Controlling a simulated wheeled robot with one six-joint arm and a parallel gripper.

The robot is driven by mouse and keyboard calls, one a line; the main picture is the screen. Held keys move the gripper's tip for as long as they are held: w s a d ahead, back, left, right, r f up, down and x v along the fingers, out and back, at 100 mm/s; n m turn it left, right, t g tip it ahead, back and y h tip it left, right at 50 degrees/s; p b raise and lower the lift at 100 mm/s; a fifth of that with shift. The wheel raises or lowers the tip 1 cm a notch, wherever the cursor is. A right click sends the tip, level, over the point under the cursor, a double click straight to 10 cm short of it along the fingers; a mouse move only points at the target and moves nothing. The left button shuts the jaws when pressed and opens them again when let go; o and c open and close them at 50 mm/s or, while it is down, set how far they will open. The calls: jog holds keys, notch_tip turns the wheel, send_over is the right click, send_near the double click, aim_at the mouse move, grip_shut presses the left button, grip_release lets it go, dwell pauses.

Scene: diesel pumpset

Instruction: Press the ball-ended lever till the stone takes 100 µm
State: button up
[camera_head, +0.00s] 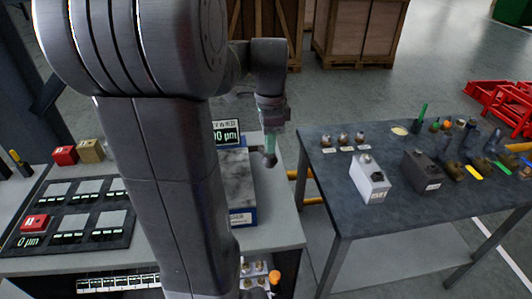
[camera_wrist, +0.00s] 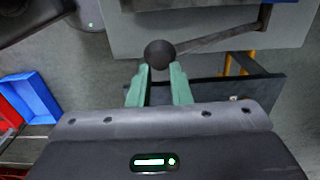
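The lever's dark ball end (camera_wrist: 159,54) shows in the wrist view, with its rod (camera_wrist: 215,36) running right to a pivot at the machine's edge. My gripper (camera_wrist: 160,68) has two green fingers standing apart, their tips at the ball's near side; I cannot tell whether they touch it. In the head view my gripper (camera_head: 271,143) points down just over the ball (camera_head: 269,160). The machine with a grey stone top (camera_head: 238,178) and blue base is partly hidden by my arm.
A dark table (camera_head: 325,195) at right holds several parts. Floor shows between the benches.

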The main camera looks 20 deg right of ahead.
jog(key=shift+s+f+b, duration=0.1)
jog(key=shift+f+b, duration=0.95)
jog(key=shift+f, duration=0.85)
notch_tip(320, 180, down, 6)
jog(key=s+b, duration=0.2)
jog(key=b, duration=0.2)
jog(key=shift+s+a+r, duration=0.2)
jog(key=shift+s+a, duration=0.1)
jog(key=shift+a, duration=0.05)
jog(key=w+r+p, duration=0.1)
jog(key=r+p, duration=0.3)
jog(key=w+r+p, duration=0.1)
jog(key=r+p, duration=0.3)
jog(key=w+r+p, duration=0.1)
jog(key=r+p, duration=0.3)
jog(key=shift+d+r, duration=0.2)
jog(key=shift+d, duration=0.2)
jog(key=shift+a, duration=0.1)
